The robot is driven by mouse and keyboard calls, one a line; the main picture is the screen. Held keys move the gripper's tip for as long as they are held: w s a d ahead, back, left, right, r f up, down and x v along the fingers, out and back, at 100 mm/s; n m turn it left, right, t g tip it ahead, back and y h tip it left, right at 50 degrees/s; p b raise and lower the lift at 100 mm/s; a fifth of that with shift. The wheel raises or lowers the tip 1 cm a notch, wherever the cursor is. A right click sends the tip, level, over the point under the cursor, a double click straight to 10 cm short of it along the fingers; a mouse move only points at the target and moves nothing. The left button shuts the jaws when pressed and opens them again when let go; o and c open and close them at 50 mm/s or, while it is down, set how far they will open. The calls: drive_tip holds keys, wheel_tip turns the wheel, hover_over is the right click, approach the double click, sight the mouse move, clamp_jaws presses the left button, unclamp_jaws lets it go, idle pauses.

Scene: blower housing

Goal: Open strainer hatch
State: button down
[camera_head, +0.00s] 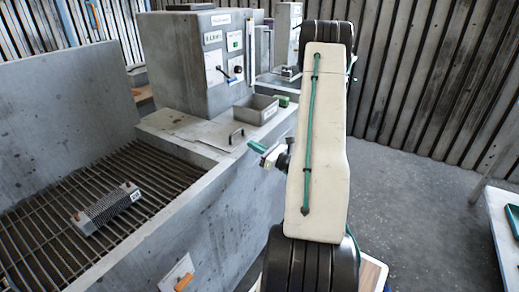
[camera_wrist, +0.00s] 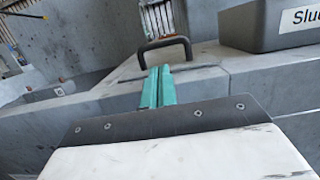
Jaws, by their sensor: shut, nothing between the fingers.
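The strainer hatch (camera_head: 205,131) looks like a flat grey plate on the concrete ledge, with a dark bar handle (camera_head: 236,136) at its right end. The handle also shows in the wrist view (camera_wrist: 165,43) as an upright arch just beyond the fingertips. The hatch appears to lie flat and closed. My gripper (camera_head: 257,147) is to the right of the handle and slightly lower in the head view. In the wrist view its green fingers (camera_wrist: 157,70) are together and empty, pointing at the handle. They partly overlap the handle's base; I cannot tell whether they touch it.
A grey bin (camera_head: 256,108) stands behind the handle; its label, starting "Slu", shows in the wrist view (camera_wrist: 305,17). A control cabinet (camera_head: 190,65) rises behind. A slatted grate (camera_head: 60,215) with a finned block (camera_head: 107,207) lies left. Open floor (camera_head: 425,220) is at right.

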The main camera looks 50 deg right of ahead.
sight(244, 145)
drive_tip(key=x, duration=0.5)
drive_tip(key=shift+w+a, duration=0.1)
drive_tip(key=shift+w, duration=0.1)
drive_tip(key=shift+r, duration=0.2)
